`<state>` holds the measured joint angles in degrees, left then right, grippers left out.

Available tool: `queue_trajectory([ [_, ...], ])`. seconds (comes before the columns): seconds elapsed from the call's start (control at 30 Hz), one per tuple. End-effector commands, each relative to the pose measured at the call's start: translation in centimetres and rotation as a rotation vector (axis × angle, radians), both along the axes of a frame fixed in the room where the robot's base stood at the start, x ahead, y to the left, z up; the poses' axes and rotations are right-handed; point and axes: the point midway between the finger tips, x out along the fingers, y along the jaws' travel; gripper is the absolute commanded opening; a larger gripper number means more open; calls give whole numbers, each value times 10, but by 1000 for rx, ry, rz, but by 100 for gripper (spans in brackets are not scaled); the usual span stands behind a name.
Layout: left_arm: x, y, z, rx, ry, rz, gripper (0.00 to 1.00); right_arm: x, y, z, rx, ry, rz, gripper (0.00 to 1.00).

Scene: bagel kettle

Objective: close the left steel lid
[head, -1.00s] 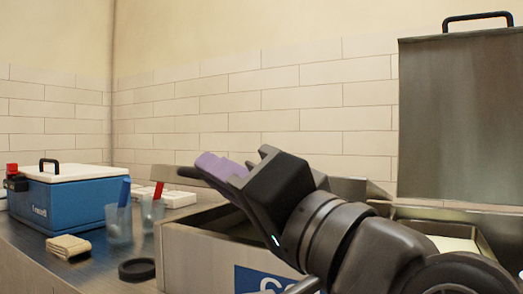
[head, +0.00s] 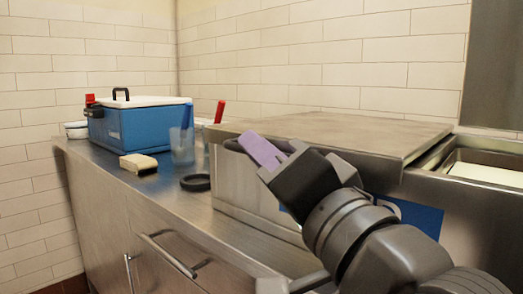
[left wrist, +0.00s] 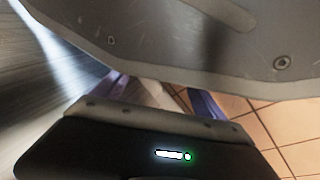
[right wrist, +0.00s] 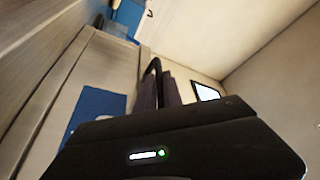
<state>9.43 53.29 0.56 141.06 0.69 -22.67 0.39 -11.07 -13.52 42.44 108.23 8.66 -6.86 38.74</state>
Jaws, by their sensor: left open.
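The left steel lid (head: 330,130) lies about flat over the left bay of the steel kettle unit (head: 235,190) in the head view. A dark handle (head: 232,145) shows at its front left edge. My right gripper (head: 262,150) is at this handle, with its purple fingers close together. In the right wrist view the dark handle (right wrist: 154,65) runs right by the fingers (right wrist: 161,88); I cannot tell whether it is between them.
A blue cooler (head: 135,125) with a white lid, a sponge (head: 138,163), a clear cup (head: 182,146) and a black ring (head: 195,182) stand on the counter at left. An open bay (head: 485,165) is at right. A drawer handle (head: 170,255) sticks out at the front.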

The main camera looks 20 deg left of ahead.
Motion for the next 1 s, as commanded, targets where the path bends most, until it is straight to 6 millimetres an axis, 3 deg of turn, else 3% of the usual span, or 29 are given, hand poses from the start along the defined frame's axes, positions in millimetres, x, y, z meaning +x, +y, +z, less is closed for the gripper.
queue_trajectory([
  [0.03,0,0,-1,0,0,0,82,2,2,-10,-15,17,3,14],
  [0.1,0,0,-1,0,0,0,82,2,2,-10,-14,16,2,20],
  [0.57,0,0,-3,0,0,0,82,-1,-1,-8,-10,9,1,20],
  [1.0,2,1,-14,-3,-1,1,82,-36,-41,-20,-8,8,4,20],
])
